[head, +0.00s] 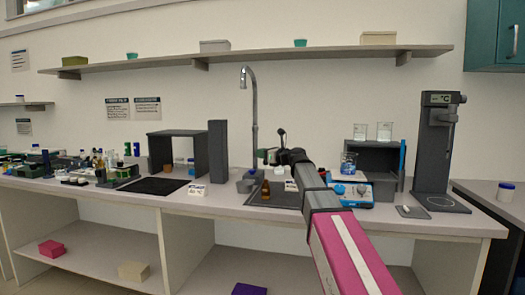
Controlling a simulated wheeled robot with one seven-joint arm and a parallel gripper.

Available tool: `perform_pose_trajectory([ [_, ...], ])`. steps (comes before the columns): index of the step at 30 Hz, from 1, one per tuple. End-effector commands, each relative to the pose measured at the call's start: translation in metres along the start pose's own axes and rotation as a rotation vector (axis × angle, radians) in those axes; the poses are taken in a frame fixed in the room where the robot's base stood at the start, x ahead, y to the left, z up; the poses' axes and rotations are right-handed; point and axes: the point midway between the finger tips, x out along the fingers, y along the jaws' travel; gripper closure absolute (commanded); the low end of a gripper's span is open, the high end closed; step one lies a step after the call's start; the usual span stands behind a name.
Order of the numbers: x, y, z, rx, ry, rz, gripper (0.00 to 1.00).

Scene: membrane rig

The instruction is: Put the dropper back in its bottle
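My arm reaches from the lower right to the counter, and my gripper (268,156) is above the sink area at the middle of the head view. It is small and dark here, and its fingers cannot be made out. A small amber bottle (266,189) stands upright below my gripper, apart from it. A dark rounded piece (282,132) on a thin stem sticks up beside my gripper; I cannot tell whether it is part of my arm or the dropper's bulb. The dropper cannot be picked out with certainty.
A tap (254,115) rises behind my gripper. A beaker of blue liquid (349,163) stands right of my arm, near a blue device (351,193). A tall grey stand (436,150) is further right. A dark open box (178,148) and crowded small labware are left.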

Motion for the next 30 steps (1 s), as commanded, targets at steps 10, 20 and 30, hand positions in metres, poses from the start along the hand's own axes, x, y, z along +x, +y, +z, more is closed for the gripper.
perform_pose_trajectory([
  [10, 0.0, 0.0, -0.025, 0.0, 0.0, 0.0, 0.87],
  [20, -0.001, 0.0, -0.047, 0.0, 0.001, 0.0, 0.87],
  [30, -0.001, 0.0, -0.065, -0.001, 0.0, 0.0, 0.87],
])
